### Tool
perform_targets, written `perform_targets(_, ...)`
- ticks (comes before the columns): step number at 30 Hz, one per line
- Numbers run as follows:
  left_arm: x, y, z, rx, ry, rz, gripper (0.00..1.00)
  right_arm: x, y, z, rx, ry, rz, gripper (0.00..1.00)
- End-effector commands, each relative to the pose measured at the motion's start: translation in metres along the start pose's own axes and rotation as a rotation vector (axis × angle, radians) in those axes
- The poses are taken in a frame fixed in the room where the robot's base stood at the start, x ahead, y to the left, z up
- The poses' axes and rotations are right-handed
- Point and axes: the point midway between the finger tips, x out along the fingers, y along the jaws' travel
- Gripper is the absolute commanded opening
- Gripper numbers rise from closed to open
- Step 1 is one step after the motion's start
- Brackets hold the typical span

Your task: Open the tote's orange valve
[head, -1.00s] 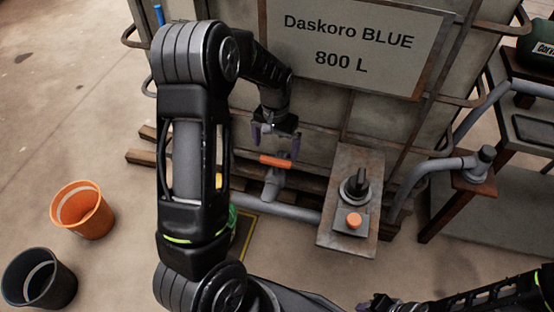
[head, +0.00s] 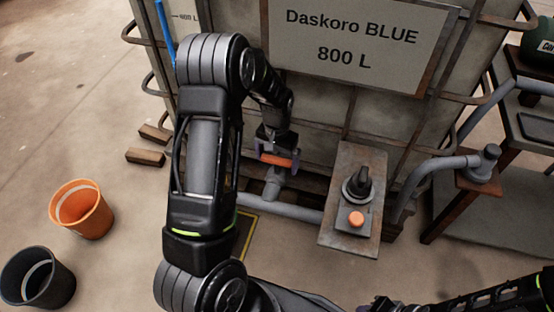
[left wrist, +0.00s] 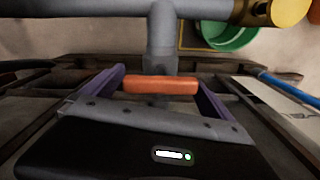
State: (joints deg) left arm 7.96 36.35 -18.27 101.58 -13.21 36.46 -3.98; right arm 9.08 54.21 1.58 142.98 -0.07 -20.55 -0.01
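The tote (head: 320,110) is a large caged tank with a sign reading "Daskoro BLUE 800 L". Its orange valve handle (head: 279,160) sits crosswise on a grey pipe fitting low on the tote's front. My left gripper (head: 277,155) is at the handle, its two purple fingers apart. In the left wrist view the orange handle (left wrist: 161,85) lies between the open fingers, close to both ends; I cannot tell whether they touch it. My right arm shows at the lower right of the head view, but its fingertips cannot be made out.
A panel (head: 351,205) with a black knob and an orange button stands right of the valve. An orange bucket (head: 82,212) and a dark bucket (head: 38,280) stand on the floor at left. A green bucket (left wrist: 225,30) shows in the wrist view. Grey pipes run nearby.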

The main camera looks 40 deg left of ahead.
Motion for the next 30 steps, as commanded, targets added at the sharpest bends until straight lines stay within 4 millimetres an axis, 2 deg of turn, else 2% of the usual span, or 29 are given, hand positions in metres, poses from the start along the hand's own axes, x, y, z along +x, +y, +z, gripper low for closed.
perform_targets(2, -0.0001, 0.0000, 0.0001, 0.000, 0.000, 0.000, 0.90, 0.0000, 0.0000, 0.0000, 0.000, 0.000, 0.000, 0.24)
perform_targets(16, -0.0003, 0.0004, 0.0002, 0.000, -0.001, 0.000, 0.52, 0.0000, 0.0000, 0.0000, 0.000, 0.000, 0.000, 0.24)
perform_targets(30, -0.0012, 0.0006, 0.0000, -0.092, 0.000, 0.000, 0.52, -0.0032, -0.0012, 0.0000, 0.000, 0.000, 0.000, 0.24)
